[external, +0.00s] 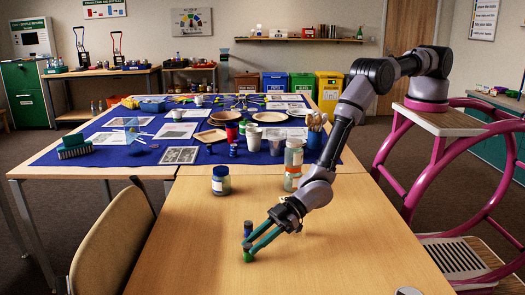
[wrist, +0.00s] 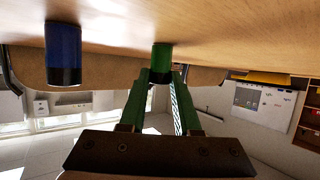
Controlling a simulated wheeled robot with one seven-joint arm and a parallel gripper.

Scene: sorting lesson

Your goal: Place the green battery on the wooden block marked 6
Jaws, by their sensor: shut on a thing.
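My gripper (external: 252,246) is low over the front table, its teal fingers slanting down to the left. It is shut on the green battery (external: 247,257), which is at or just above the tabletop; I cannot tell which. The wrist view, upside down, shows the green battery (wrist: 162,52) between the fingertips (wrist: 161,76). A blue battery (external: 248,228) stands just behind it in the external view and to its left in the wrist view (wrist: 63,52). I cannot make out a wooden block marked 6 in either view.
A dark-lidded jar (external: 221,181) and a clear bottle with an orange band (external: 293,160) stand farther back on the wooden table (external: 180,255). A chair (external: 112,240) is at the left. The blue-covered table behind is crowded. The front table's middle is mostly clear.

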